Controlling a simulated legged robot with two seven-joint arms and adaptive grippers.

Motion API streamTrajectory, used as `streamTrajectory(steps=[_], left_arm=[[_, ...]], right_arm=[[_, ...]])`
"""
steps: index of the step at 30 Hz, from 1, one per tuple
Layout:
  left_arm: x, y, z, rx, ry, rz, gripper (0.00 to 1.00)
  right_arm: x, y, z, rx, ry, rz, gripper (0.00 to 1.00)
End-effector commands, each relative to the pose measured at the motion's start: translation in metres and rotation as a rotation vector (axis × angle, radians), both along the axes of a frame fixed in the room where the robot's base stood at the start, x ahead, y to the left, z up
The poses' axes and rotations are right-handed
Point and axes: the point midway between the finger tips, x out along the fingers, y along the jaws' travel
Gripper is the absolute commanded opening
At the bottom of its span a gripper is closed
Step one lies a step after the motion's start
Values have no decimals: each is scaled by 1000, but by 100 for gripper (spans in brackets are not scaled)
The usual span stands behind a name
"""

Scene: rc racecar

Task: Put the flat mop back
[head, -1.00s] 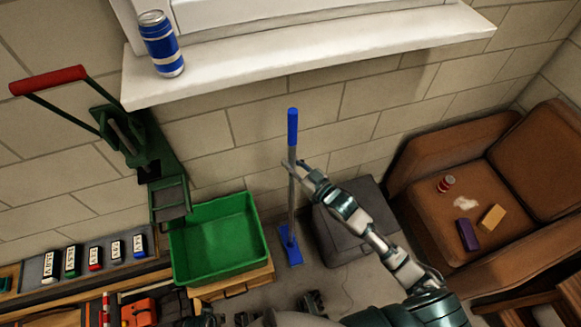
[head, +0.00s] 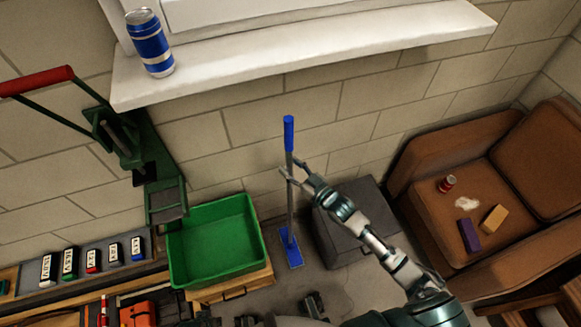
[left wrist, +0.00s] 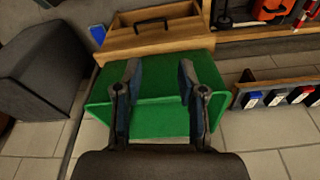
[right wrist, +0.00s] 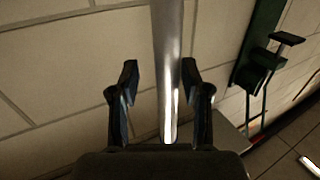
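The flat mop stands near-upright on the floor by the wall, with a blue grip on top, a grey pole (head: 291,205) and a flat blue head (head: 290,248). My right gripper (head: 287,172) is at the upper pole, below the blue grip. In the right wrist view, the pole (right wrist: 168,70) runs between the open fingers, with a gap on each side. My left gripper (left wrist: 157,85) is open and empty above a green tub (left wrist: 160,117). A blue patch, apparently the mop head (left wrist: 97,35), shows beyond the tub.
The green tub (head: 170,250) rests on a wooden drawer box (head: 235,288) left of the mop. A dark grey ottoman (head: 345,250) is close on its right. A brown sofa (head: 425,205) stands farther right. A can (head: 150,42) sits on the windowsill (head: 300,62).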

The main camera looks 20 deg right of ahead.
Motion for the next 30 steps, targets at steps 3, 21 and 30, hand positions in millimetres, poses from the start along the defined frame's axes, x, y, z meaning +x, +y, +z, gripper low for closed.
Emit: streamTrajectory(steps=[3, 21, 30], left_arm=[[0, 0, 0, -1, 0, 1, 40], [2, -1, -29, 2, 8, -4, 40], [2, 0, -39, 1, 10, -4, 40]], right_arm=[[0, 1, 0, 0, -1, 1, 47], [-78, -40, 3, -1, 4, 1, 47], [-105, -52, 4, 0, 0, 1, 47]])
